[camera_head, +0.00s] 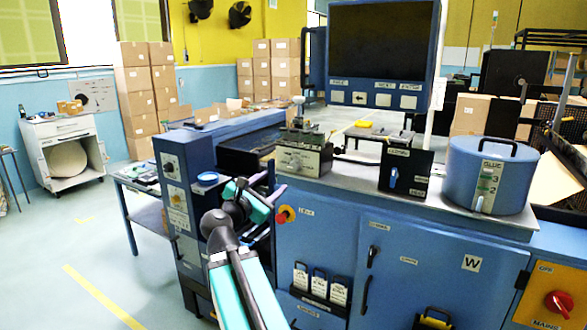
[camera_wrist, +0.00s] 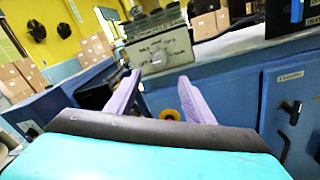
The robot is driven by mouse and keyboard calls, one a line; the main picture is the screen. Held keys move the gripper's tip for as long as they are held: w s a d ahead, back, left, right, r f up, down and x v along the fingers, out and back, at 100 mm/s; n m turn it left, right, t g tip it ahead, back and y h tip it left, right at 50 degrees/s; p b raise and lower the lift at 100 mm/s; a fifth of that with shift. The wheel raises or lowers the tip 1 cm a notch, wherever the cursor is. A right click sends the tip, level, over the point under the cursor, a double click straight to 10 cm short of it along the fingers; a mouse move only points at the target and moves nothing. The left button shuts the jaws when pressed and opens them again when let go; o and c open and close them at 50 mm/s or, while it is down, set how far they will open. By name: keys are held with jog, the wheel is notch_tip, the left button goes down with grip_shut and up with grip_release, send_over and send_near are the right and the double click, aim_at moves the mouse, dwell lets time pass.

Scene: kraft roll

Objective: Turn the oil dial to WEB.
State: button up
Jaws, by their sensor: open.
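My gripper (camera_head: 268,185) is open and empty, with two pale purple fingers, at the left front of the blue machine. The fingers also show in the wrist view (camera_wrist: 159,78). A grey box with a round dial (camera_head: 293,160) stands on the machine top beyond the fingers. Its pale dial face (camera_wrist: 158,56) lies ahead of the fingertips in the wrist view, apart from them. A black box with a blue knob (camera_head: 393,176) stands further right. No OIL or WEB lettering is legible, so I cannot tell which dial is the oil dial.
A red and yellow button (camera_head: 286,214) is on the machine front near my gripper. A blue control cabinet (camera_head: 180,185) stands left. A blue drum marked GLUE (camera_head: 488,175) stands right, and a dark screen (camera_head: 381,48) rises behind. The floor at left is largely clear.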

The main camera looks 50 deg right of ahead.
aim_at(292, 167)
jog(key=shift+d, duration=0.1)
jog(key=p+x, duration=0.3)
jog(key=x, duration=0.8)
jog(key=shift+w+d, duration=0.15)
jog(key=shift+d, duration=0.1)
jog(key=shift+p+x, duration=0.35)
jog(key=shift+x, duration=0.7)
jog(key=shift+f, duration=0.1)
jog(key=shift+c, duration=0.2)
jog(key=c, duration=0.9)
jog(key=shift+d+r, duration=0.1)
jog(key=shift+r, duration=0.2)
jog(key=shift+f, duration=0.1)
